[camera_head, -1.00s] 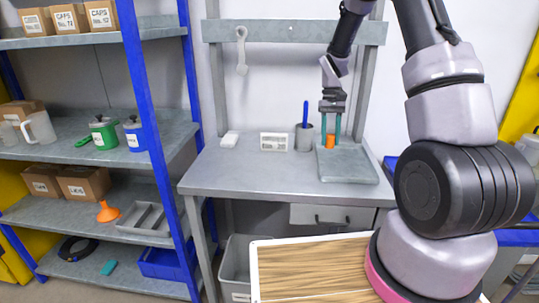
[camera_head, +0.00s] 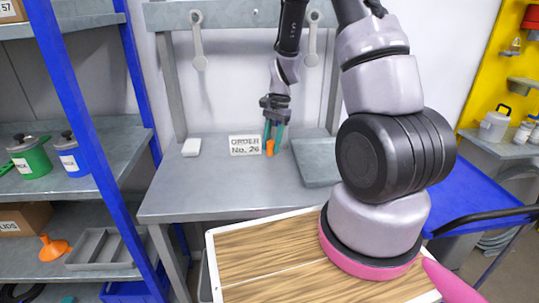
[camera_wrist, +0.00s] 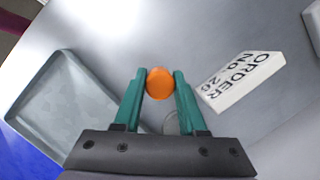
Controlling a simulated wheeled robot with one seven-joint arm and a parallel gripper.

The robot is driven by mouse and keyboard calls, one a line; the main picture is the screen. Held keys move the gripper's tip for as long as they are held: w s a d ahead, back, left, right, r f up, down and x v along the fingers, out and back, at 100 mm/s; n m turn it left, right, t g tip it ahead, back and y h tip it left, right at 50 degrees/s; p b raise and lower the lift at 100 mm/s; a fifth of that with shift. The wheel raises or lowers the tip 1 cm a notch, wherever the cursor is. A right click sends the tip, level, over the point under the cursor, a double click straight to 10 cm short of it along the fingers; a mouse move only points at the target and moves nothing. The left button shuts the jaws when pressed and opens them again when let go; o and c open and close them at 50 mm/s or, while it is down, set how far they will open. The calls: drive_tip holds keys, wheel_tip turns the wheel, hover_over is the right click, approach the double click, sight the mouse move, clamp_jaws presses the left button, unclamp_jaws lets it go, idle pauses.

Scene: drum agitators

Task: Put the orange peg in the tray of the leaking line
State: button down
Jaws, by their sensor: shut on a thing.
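My gripper (camera_head: 273,134) has teal fingers shut on the orange peg (camera_head: 270,147), which shows below the fingertips over the back of the grey workbench. In the wrist view the peg (camera_wrist: 160,83) sits between the two fingertips, end toward the camera. A grey shallow tray (camera_head: 318,172) lies on the bench to the right of the peg. The tray (camera_wrist: 62,100) is at the left in the wrist view, and the peg is not over it. A white card reading "ORDER No. 26" (camera_head: 245,145) stands just left of my gripper. No leak shows.
A small white block (camera_head: 191,147) lies at the bench's back left. Shelving with a green can (camera_head: 30,158), a blue can (camera_head: 70,155) and an orange funnel (camera_head: 53,247) stands left. A blue cart (camera_head: 480,205) is right. The bench's front (camera_head: 215,200) is clear.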

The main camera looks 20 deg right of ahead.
sight(271, 154)
drive_tip(key=shift+f, duration=2.1)
drive_tip(key=shift+c, duration=2.4)
unclamp_jaws()
drive_tip(key=shift+f, duration=0.15)
